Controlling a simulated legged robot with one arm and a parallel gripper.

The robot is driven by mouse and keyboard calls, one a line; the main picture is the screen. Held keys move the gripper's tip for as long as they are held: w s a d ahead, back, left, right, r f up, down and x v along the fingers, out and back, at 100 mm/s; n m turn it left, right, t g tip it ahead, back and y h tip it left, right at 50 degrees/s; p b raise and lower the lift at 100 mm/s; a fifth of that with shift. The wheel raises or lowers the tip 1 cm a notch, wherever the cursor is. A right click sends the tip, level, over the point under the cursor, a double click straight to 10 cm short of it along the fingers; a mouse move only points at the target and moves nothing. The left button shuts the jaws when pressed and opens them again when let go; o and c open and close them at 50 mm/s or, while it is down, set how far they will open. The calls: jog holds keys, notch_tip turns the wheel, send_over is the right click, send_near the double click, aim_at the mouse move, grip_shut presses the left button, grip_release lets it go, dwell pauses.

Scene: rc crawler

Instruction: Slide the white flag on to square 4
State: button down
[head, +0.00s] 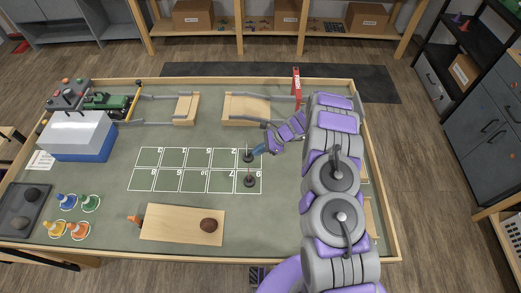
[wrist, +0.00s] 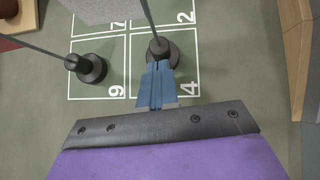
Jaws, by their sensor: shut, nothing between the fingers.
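The white flag shows in the wrist view as a pale grey-white cloth (wrist: 95,8) cut by the top edge. Its thin pole rises from a round black base (wrist: 160,52) inside square 4 (wrist: 188,88), near the line with square 2. This base also shows in the head view (head: 248,158). My gripper (wrist: 158,68) is shut and empty, its blue fingertips low at the near side of this base. They overlap it in the picture; I cannot tell whether they touch. In the head view my gripper (head: 257,150) is just right of the base.
A second black base (wrist: 90,68) with a pole stands in square 9, left of my gripper in the wrist view. A wooden board (head: 180,223) with a brown lump lies nearer. Wooden ramps (head: 247,107) stand behind the grid.

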jog(key=p+v, duration=0.2)
jog(key=v, duration=1.5)
jog(key=shift+d+p, duration=0.2)
jog(key=shift+p, duration=0.15)
jog(key=shift+w, duration=0.1)
